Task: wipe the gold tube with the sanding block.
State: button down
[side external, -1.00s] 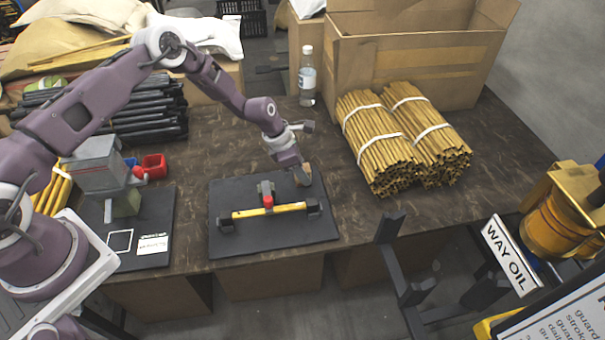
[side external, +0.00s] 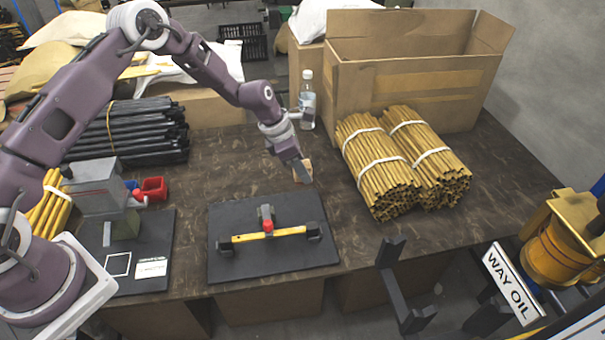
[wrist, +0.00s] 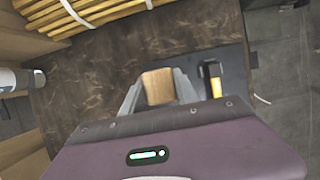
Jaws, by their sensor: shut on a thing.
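The gold tube (side external: 285,232) lies across two dark end supports on the black mat (side external: 228,265), with a red-topped clamp (side external: 267,222) at its middle. Part of a yellow tube (wrist: 215,80) also shows in the wrist view, partly hidden by my gripper. My gripper (side external: 302,171) is shut on the sanding block (wrist: 158,87), a small tan block, and holds it above the back right of the mat, behind the tube's right end and apart from it. The block also shows at the fingertips in the side view (side external: 306,167).
Two bundles of gold tubes (side external: 380,165) lie to the right of the gripper, before a cardboard box (side external: 420,85). A water bottle (side external: 307,100) stands behind. Black tubes (side external: 130,135), a grey press (side external: 95,190) and a red bin (side external: 153,188) are at left.

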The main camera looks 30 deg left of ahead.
jog(key=c, duration=1.5)
grip_release()
jog(key=c, duration=0.6)
jog(key=s+d+r, duration=0.2)
jog(key=s+d, duration=0.2)
jog(key=s, duration=0.8)
jog(key=shift+a+f, duration=0.1)
jog(key=shift+f, duration=3.25)
jog(key=shift+w+d+f, duration=0.2)
jog(key=shift+w+f, duration=0.2)
grip_shut()
jog(key=shift+w+d+f, duration=0.25)
jog(key=shift+w+d, duration=0.25)
jog(key=shift+d, duration=0.1)
jog(key=shift+w+d+r, duration=0.35)
jog(key=shift+w+d, duration=0.2)
jog(key=shift+w+d+r, duration=0.35)
jog(key=shift+w+d, duration=0.2)
jog(key=shift+f, duration=0.25)
jog(key=shift+s+a+f, duration=0.25)
jog(key=shift+s+a, duration=0.05)
jog(key=shift+a, duration=0.05)
jog(key=shift+s+a+f, duration=0.15)
jog(key=shift+s+a, duration=1.2)
jog(key=shift+v, duration=1.1)
jog(key=shift+d+r, duration=0.1)
jog(key=shift+r, duration=2.85)
